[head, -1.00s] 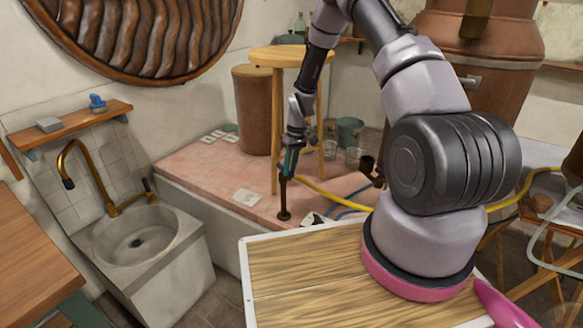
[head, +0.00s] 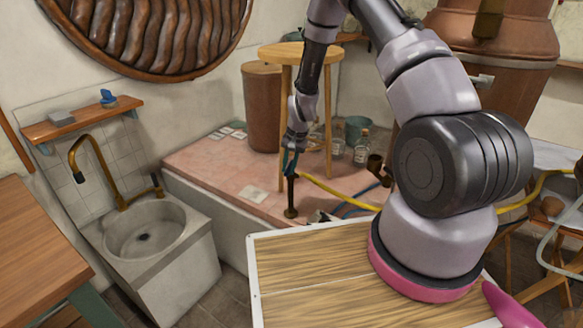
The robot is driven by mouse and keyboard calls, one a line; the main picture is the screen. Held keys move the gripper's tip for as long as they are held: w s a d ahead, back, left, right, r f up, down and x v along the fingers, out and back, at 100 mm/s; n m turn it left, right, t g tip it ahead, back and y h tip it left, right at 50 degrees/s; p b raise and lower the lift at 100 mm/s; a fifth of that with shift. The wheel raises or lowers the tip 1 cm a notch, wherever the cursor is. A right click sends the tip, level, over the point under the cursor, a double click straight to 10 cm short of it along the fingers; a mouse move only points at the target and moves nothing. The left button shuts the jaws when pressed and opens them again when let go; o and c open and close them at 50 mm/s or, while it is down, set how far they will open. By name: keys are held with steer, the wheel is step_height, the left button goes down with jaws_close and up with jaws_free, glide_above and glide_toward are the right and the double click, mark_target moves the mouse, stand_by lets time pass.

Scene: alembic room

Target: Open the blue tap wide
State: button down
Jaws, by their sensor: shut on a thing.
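A round wooden stool (head: 292,53) stands close behind my gripper. A yellow hose (head: 340,193) and blue hoses (head: 352,206) lie to the right. A stone sink (head: 150,240) with a brass faucet (head: 100,165) is at left. Glass jars (head: 361,150) stand behind.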

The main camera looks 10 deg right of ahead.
steer(key=shift+w+a+m, duration=0.1)
steer(key=shift+a+m, duration=0.2)
steer(key=shift+m, duration=0.7)
steer(key=c, duration=0.8)
jaws_free()
steer(key=shift+o, duration=0.2)
step_height(320, 180, up, 11)
steer(key=s+d, duration=0.1)
steer(key=shift+d+f, duration=0.2)
steer(key=shift+d, duration=0.1)
steer(key=shift+s, duration=0.1)
